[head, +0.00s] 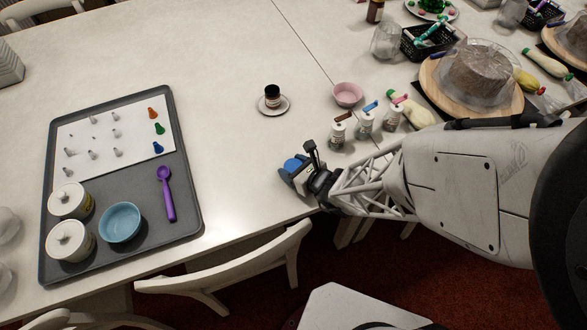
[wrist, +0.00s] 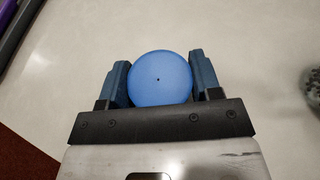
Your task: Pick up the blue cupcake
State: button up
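The blue cupcake (wrist: 160,78) shows in the wrist view as a round blue top with a small dark dot at its middle. My gripper (wrist: 160,80) has one dark blue finger on each side of it. I see no clear gap between fingers and cupcake, but cannot tell whether they grip it. In the head view the blue top (head: 291,165) shows at my gripper (head: 298,170), near the table's front edge. The cupcake's lower part is hidden, and I cannot tell whether it rests on the table.
A grey tray (head: 187,200) with a purple scoop (head: 165,193) and a blue bowl (head: 120,222) lies left. A white chair (head: 238,270) is at the front edge. The table between tray and gripper is clear.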

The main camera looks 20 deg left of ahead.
aim_at(293, 166)
jog(key=shift+c, duration=1.3)
jog(key=shift+r, duration=0.1)
jog(key=shift+r, duration=4.9)
jog(key=shift+a, duration=0.1)
